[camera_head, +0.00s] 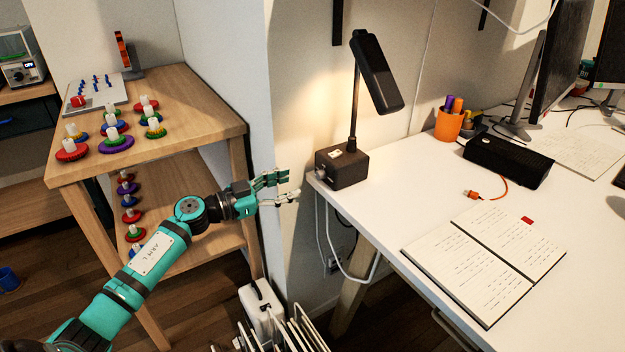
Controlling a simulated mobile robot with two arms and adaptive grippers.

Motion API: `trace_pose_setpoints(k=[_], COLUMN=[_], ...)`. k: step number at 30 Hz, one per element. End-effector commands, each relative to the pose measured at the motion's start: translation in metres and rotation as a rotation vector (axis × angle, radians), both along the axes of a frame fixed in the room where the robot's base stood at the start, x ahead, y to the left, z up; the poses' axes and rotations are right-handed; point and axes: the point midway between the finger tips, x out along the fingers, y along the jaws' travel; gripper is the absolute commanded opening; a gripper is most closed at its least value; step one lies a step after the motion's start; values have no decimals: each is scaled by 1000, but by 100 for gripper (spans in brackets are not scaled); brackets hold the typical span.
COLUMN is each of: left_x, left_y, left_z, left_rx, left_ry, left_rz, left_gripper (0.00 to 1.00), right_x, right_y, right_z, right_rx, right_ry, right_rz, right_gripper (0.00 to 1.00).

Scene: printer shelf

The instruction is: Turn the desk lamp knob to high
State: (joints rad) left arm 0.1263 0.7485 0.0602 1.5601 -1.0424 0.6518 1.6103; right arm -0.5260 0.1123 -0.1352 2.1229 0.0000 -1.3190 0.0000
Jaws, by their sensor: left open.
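The black desk lamp (377,73) stands at the left end of the white desk, its head tilted and a warm glow on the wall behind it. Its dark box base (342,171) has a small light patch on top. A small knob-like part (312,176) shows at the base's left side; its setting is too small to read. My left gripper (284,187) is open, just left of the lamp base and apart from it, with its fingers pointing right toward the base. My right gripper is not in view.
The white desk (390,205) holds an open notebook (485,258), a black speaker-like box (508,160), an orange pen cup (449,124) and monitors. A wooden shelf (190,120) with colored parts stands left. A wall edge lies behind my gripper. Cables hang below the desk edge.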

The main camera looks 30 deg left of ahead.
Motion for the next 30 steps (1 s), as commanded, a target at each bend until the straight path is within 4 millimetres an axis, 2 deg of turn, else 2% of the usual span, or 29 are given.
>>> trace_pose_setpoints(k=[3, 10, 15, 23, 26, 30], left_x=[22, 52, 61, 62, 62, 62], left_y=[-15, -34, -41, -41, -41, -41], left_z=[1, 0, 0, -1, 0, 0], left_rx=[-3, -3, -1, 0, -1, -1], left_ry=[-4, -2, 0, 1, 1, 1], left_rz=[-1, 0, 0, 0, 0, 0], left_gripper=[47, 47, 47, 47, 38, 19], right_x=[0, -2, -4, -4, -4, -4], right_y=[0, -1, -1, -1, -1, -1], right_z=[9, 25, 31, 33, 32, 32], right_rx=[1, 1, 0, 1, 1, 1], right_ry=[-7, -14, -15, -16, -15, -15], right_rz=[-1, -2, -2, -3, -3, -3], right_gripper=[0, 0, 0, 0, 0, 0])
